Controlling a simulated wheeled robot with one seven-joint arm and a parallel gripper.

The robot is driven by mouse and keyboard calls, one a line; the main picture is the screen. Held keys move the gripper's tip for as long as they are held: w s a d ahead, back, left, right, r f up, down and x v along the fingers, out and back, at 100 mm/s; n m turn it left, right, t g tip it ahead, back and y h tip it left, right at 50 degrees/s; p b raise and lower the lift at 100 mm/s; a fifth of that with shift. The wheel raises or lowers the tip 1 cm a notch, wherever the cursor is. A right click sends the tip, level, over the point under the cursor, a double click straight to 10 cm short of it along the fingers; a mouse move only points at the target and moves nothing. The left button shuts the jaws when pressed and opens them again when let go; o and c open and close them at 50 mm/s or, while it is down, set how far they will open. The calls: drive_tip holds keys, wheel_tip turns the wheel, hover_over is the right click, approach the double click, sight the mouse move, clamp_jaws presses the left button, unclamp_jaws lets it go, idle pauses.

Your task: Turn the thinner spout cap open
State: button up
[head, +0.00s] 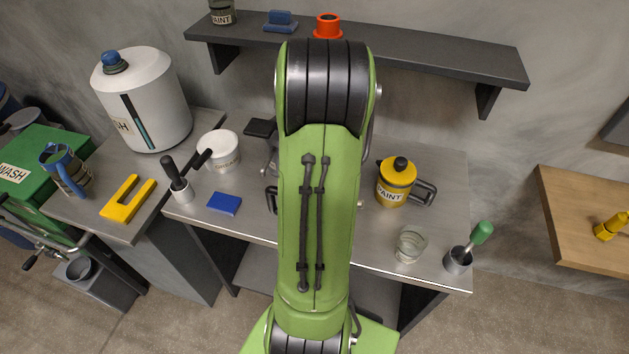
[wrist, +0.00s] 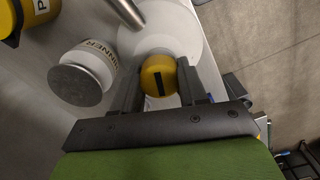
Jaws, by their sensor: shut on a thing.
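In the wrist view, my gripper (wrist: 160,88) is shut on a round yellow cap (wrist: 150,70), with a dark finger on each side. The cap has a black bar on its face, upright in the picture. Left of the fingers is a white container (wrist: 101,57) with a grey round end and a label of which "INNER" can be read. A pale round surface (wrist: 186,45) lies behind the cap; whether the cap sits on it is unclear. In the head view my green arm hides the gripper and cap.
The yellow paint can (head: 394,188), a glass (head: 410,244) and a grey cup (head: 458,261) with a green-handled tool stand on the bench's right. A white tub (head: 219,152) and blue block (head: 224,204) are left. A shelf (head: 430,57) runs behind.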

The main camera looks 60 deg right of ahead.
drive_tip(key=shift+n, duration=2.2)
drive_tip(key=o, duration=1.1)
drive_tip(key=shift+c, duration=0.2)
wheel_tip(320, 180, up, 16)
drive_tip(key=p, duration=0.2)
drive_tip(key=shift+f, duration=0.15)
